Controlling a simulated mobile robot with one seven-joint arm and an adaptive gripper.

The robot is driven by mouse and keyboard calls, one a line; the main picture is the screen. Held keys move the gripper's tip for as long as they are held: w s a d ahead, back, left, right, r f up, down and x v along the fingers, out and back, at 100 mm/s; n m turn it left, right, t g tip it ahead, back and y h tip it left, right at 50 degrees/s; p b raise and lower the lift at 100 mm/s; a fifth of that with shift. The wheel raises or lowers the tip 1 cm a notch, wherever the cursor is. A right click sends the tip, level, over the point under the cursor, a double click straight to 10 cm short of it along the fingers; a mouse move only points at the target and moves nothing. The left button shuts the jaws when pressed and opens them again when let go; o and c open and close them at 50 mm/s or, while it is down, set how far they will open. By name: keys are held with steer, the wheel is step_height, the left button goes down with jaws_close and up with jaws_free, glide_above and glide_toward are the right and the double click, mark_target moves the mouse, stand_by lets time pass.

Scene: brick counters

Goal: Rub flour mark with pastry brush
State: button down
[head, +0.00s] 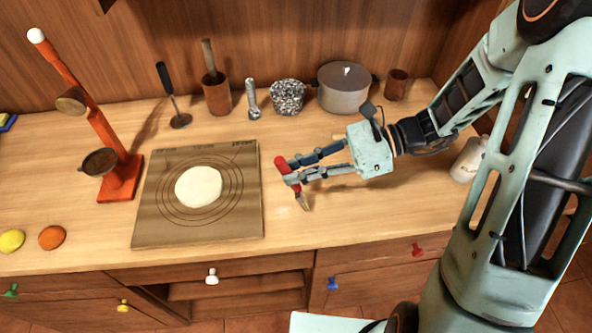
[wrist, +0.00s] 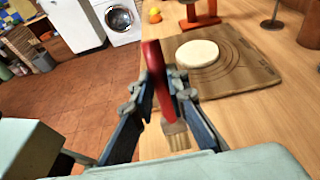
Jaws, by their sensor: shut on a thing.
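My gripper (head: 288,174) is shut on a pastry brush with a red handle (head: 281,164), just right of the baking mat. The brush also shows between the fingers in the wrist view (wrist: 157,75). Its pale bristles (head: 303,201) point down toward the counter's front; whether they touch the wood I cannot tell. The brown baking mat (head: 150,222) has printed circles and carries a round of white dough (head: 198,187).
An orange stand (head: 120,178) is left of the mat. A utensil crock (head: 217,95), a speckled pot (head: 288,96), a lidded grey pot (head: 343,90) and a brown cup (head: 397,84) line the back. A white flour jar (head: 468,160) stands right. The counter's front right is clear.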

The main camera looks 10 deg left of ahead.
mark_target(279, 160)
steer(key=shift+r+p, duration=2.3)
steer(key=shift+r, duration=0.5)
steer(key=shift+a, duration=0.1)
steer(key=shift+a+r+b, duration=0.2)
steer(key=shift+a+b, duration=0.05)
steer(key=shift+b, duration=0.2)
steer(key=a+r+b, duration=0.2)
steer(key=r, duration=0.1)
steer(key=shift+s+a, duration=0.3)
steer(key=shift+s, duration=0.1)
step_height(279, 160, down, 5)
steer(key=b, duration=0.5)
steer(key=shift+r, duration=0.15)
steer(key=shift+r, duration=0.1)
